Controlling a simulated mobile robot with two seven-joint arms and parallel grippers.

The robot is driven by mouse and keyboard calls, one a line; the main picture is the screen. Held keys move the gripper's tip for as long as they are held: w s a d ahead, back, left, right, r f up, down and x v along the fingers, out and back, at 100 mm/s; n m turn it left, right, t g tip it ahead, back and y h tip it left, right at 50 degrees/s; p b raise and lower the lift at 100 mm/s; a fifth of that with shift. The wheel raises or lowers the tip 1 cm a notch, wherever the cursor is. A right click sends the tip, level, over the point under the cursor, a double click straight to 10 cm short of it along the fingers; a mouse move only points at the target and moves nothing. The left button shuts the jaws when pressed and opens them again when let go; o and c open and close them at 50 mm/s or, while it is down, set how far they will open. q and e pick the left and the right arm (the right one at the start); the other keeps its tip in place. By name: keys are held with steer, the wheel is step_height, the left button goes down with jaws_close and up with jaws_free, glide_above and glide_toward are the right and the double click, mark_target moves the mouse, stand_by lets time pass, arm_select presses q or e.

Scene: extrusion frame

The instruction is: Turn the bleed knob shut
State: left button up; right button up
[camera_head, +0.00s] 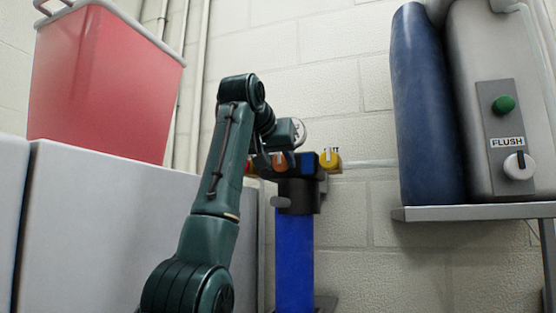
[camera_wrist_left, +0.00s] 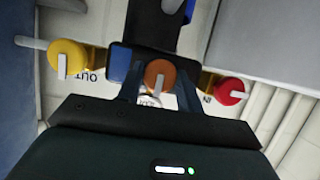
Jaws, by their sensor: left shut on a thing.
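The orange knob (camera_wrist_left: 160,73) is the middle one on a dark valve head (camera_head: 300,164) above a blue upright cylinder (camera_head: 294,262). Its white pointer shows in the left wrist view; the label under it is mostly hidden by my gripper, so I cannot read it. My left gripper (camera_wrist_left: 158,88) is shut on the orange knob, one finger on each side. In the head view the left gripper (camera_head: 272,162) meets the knob from the left. My right gripper is not in view.
A yellow knob (camera_wrist_left: 68,60) marked OUT and a red knob (camera_wrist_left: 230,91) marked IN flank the orange one closely. A grey unit (camera_head: 502,60) with a green button and FLUSH dial stands on a shelf (camera_head: 480,212) at right. A red bin (camera_head: 105,85) sits on white cabinets (camera_head: 100,220).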

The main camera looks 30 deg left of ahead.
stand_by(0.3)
arm_select(q)
steer(key=o, duration=1)
steer(key=b+v, duration=0.3)
steer(key=v, duration=1)
steer(key=shift+s+d, duration=0.1)
steer(key=shift+d, duration=0.05)
